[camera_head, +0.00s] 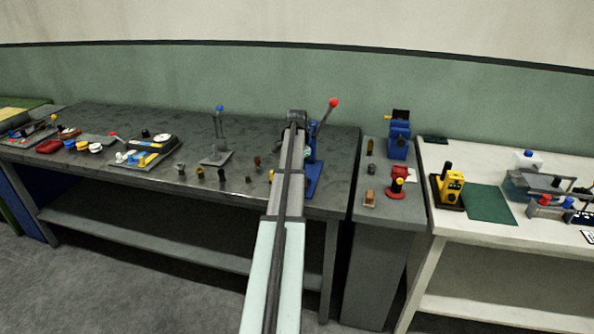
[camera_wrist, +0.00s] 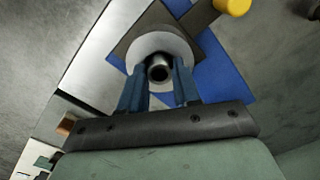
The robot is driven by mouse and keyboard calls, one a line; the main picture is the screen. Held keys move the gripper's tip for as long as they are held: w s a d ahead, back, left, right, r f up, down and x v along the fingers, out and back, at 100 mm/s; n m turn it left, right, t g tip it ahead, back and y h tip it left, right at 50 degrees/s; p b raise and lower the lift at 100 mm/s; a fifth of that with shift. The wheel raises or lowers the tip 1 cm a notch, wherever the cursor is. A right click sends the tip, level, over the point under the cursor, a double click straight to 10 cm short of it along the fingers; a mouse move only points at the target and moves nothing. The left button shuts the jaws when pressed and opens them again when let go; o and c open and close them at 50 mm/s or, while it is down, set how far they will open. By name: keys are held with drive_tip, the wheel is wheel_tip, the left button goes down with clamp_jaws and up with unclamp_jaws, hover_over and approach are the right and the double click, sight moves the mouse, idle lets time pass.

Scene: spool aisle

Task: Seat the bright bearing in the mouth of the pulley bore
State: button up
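My gripper (camera_wrist: 159,78) shows in the wrist view with its two blue fingers on either side of a small bright metal ring, the bearing (camera_wrist: 158,62). The fingers appear closed on its sides. The bearing's dark hole faces the camera. Behind it lies a pale round disc, the pulley (camera_wrist: 165,41), and the bearing overlaps its middle, so the bore mouth is hidden. I cannot tell whether the bearing touches the pulley or is above it. In the head view my arm covers the gripper, bearing and pulley.
A blue press (camera_head: 314,172) with a red-knobbed lever (camera_head: 333,103) stands beside my arm on the dark workbench (camera_head: 130,117). Several small parts stand left of it, near a grey press with a blue knob (camera_head: 219,108). A red tool (camera_head: 397,184) stands to the right.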

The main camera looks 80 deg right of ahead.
drive_tip(key=o, duration=0.4)
drive_tip(key=shift+r, duration=0.15)
wheel_tip(320, 180, up, 12)
drive_tip(key=shift+r, duration=0.1)
idle(0.4)
idle(0.4)
